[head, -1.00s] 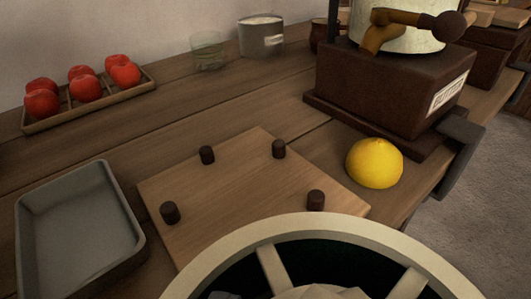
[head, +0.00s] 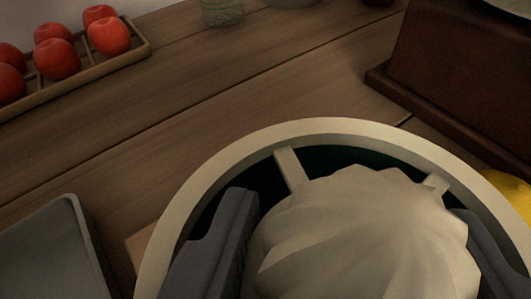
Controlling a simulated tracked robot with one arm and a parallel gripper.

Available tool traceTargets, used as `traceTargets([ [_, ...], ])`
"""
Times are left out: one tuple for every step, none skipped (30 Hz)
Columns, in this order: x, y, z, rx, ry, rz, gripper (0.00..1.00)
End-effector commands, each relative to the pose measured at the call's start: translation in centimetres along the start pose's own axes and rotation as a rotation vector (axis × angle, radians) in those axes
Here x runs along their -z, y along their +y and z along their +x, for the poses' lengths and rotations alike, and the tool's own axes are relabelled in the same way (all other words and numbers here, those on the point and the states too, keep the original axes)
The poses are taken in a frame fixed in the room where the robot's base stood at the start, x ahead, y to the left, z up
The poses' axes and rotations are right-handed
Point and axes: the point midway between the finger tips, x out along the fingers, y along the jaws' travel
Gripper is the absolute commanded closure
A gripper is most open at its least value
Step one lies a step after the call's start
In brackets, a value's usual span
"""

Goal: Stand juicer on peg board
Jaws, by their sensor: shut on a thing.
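The juicer (head: 365,235) is cream-coloured, with a ribbed cone inside a round rim joined by spokes. It fills the lower middle of the head view. My gripper (head: 352,215) has a dark grey finger on each side of the cone and is shut on it. The peg board (head: 140,246) is almost wholly hidden behind the juicer. Only a small light wood sliver shows left of the rim, and no pegs are visible. I cannot tell whether the juicer touches the board.
A grey tray (head: 52,252) lies at lower left. A wooden rack (head: 80,80) of red fruit (head: 57,58) stands at upper left, near a glass (head: 222,12). A brown grinder base (head: 455,75) stands at upper right, with a lemon (head: 508,192) below. Bare tabletop lies between them.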

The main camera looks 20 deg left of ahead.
Motion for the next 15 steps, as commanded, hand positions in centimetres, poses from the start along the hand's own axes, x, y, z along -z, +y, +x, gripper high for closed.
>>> traceTargets([
  [0.1, -0.5, 0.8, 0.002, 0.000, -0.002, 0.73],
  [0.2, -0.7, 1.1, 0.002, 0.000, -0.002, 0.73],
  [0.3, -0.9, 1.5, 0.003, 0.000, -0.002, 0.73],
  [0.4, -1.1, 1.6, 0.002, 0.001, -0.002, 0.73],
  [0.5, -1.1, 1.8, 0.002, 0.001, -0.001, 0.73],
  [0.5, -1.2, 1.9, 0.002, 0.001, -0.001, 0.73],
  [0.5, -1.3, 2.0, 0.002, 0.001, 0.000, 0.73],
  [0.4, -1.3, 2.1, 0.002, 0.001, 0.000, 0.73],
  [0.1, -1.3, 2.2, 0.002, 0.000, 0.000, 0.73],
  [-0.2, -1.3, 2.3, 0.002, -0.001, 0.000, 0.73],
  [-0.5, -1.3, 2.4, 0.002, -0.002, 0.001, 0.73],
  [-1.1, -1.3, 2.6, 0.002, -0.003, 0.001, 0.73],
  [-1.6, -1.3, 2.8, 0.003, -0.004, 0.001, 0.73],
  [-2.0, -1.3, 3.0, 0.003, -0.004, 0.001, 0.73],
  [-2.4, -1.3, 3.2, 0.003, -0.003, 0.000, 0.73],
])
